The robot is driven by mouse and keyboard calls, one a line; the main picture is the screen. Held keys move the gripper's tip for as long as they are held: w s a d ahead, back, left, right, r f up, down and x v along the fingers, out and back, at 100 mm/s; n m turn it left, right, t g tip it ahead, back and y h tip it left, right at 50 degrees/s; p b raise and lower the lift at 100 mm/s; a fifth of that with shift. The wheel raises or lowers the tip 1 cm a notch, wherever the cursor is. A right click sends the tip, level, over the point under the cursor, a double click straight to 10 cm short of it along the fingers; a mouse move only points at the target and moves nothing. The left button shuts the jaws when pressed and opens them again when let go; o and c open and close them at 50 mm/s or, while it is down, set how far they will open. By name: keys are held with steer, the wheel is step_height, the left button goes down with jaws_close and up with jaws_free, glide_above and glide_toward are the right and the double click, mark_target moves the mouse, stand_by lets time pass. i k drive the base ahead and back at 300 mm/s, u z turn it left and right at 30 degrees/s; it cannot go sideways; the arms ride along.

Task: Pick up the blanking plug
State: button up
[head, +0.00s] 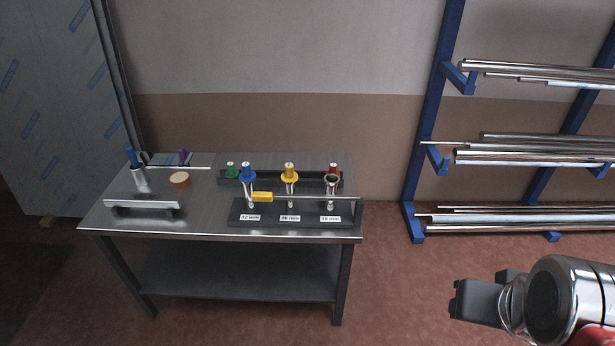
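I cannot tell for certain which item is the blanking plug. Small coloured plug-like pieces stand at the right of the metal table: a green one (231,168), a blue one (247,172), a yellow one (289,171) and a red one (334,168). The blue and yellow ones sit on upright metal fittings on a black labelled stand (271,219). The third fitting (332,184) shows an open, ring-like top, with the red piece behind it. My gripper (455,300) is at the lower right, far from the table. Its finger opening is not clear.
A yellow-handled rod (262,197) lies across the stand. A brown tape roll (180,180), a white cylinder (139,180) and a metal bar (142,205) occupy the table's (210,212) left. A blue rack (432,95) of metal bars stands right. Floor between is clear.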

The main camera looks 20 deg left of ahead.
mark_target(332, 167)
steer(key=u, duration=1.5)
steer(key=i, duration=1.5)
